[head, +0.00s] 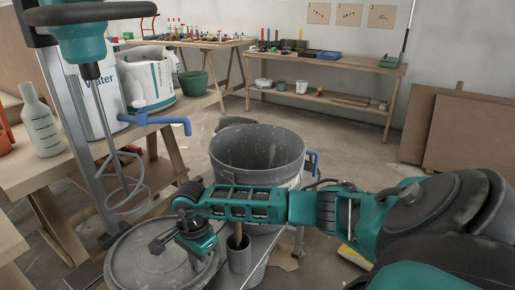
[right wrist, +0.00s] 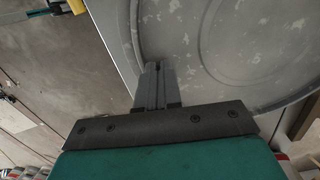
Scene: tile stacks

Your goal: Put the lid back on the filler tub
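The lid (head: 130,270) is a round grey disc, lying flat at the lower left in the head view, its near edge cut off. It fills the upper right of the right wrist view (right wrist: 245,50), speckled with pale spots. The tub (head: 257,150) is a large grey bucket with an open top and pale splashes, standing to the right of and behind the lid. My right gripper (head: 160,243) is above the lid; its fingers look closed together in the right wrist view (right wrist: 157,85), with nothing seen between them. My left gripper is out of view.
A teal mixer (head: 80,40) with a long rod hangs from a stand at the left. A bench (head: 60,175) holds a bottle (head: 40,120), a water container and a white bucket. A grey cup (head: 240,256) with a handle in it stands right of the lid.

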